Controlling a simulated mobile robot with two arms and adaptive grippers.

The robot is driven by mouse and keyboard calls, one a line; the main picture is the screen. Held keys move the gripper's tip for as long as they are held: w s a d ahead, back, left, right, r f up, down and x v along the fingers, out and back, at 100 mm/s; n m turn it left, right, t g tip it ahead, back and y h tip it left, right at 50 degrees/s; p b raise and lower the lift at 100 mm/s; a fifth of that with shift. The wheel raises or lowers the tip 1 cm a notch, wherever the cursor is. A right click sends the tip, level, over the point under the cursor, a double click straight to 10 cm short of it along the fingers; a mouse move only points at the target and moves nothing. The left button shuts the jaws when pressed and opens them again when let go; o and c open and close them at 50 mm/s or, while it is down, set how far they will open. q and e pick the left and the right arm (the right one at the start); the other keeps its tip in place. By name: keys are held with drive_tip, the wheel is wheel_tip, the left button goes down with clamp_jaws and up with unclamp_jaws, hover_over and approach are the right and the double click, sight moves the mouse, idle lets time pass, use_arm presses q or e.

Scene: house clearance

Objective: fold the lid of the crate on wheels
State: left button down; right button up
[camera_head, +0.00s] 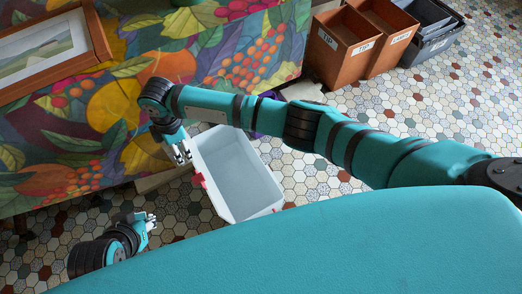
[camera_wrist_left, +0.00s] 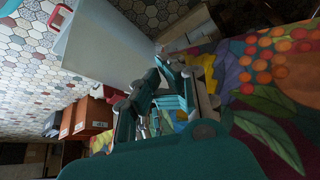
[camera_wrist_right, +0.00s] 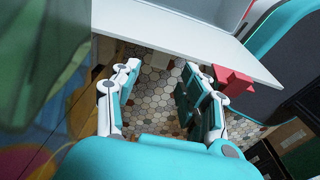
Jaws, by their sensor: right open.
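The pale grey-white crate (camera_head: 238,180) stands on the tiled floor with its inside showing; red parts (camera_head: 198,180) sit on its left side. Its wheels are hidden, and I cannot tell its lid from its walls. My right gripper (camera_head: 183,154) is open and empty beside the crate's upper left corner. In the right wrist view a white panel (camera_wrist_right: 180,38) of the crate crosses beyond the fingertips, with a red part (camera_wrist_right: 232,80) at its edge. My left gripper (camera_head: 152,221) is lower left of the crate, apart from it. Its fingers overlap other shapes in the left wrist view, so its opening is unclear.
A table with a fruit-patterned cloth (camera_head: 100,135) fills the upper left, with a framed picture (camera_head: 45,45) on it. Labelled brown bins (camera_head: 340,50) and a dark grey bin (camera_head: 432,45) stand at the upper right. Tiled floor (camera_head: 310,180) is free right of the crate.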

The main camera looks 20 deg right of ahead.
sight(185, 160)
drive_tip(key=shift+f+b, duration=0.8)
use_arm(q)
drive_tip(key=w+d+r+t+h+b, duration=0.2)
drive_tip(key=w+d+r+t, duration=0.2)
drive_tip(key=w+r+t, duration=0.55)
use_arm(e)
drive_tip(key=shift+a+f, duration=0.1)
drive_tip(key=shift+f, duration=0.5)
drive_tip(key=shift+s+f+b, duration=0.1)
drive_tip(key=shift+f+b, duration=0.65)
drive_tip(key=shift+f, duration=0.1)
drive_tip(key=shift+s+f+b, duration=0.1)
drive_tip(key=shift+f+b, duration=0.45)
drive_tip(key=shift+b, duration=0.1)
use_arm(q)
wheel_tip(185, 160, up, 13)
drive_tip(key=d+t+h, duration=0.2)
drive_tip(key=t+h, duration=0.1)
drive_tip(key=t, duration=0.4)
drive_tip(key=shift+w+m, duration=0.35)
drive_tip(key=shift+m, duration=0.05)
drive_tip(key=shift+w+f+g, duration=0.35)
drive_tip(key=shift+f, duration=0.35)
use_arm(e)
drive_tip(key=shift+f, duration=0.3)
drive_tip(key=shift+o, duration=0.2)
drive_tip(key=c, duration=0.8)
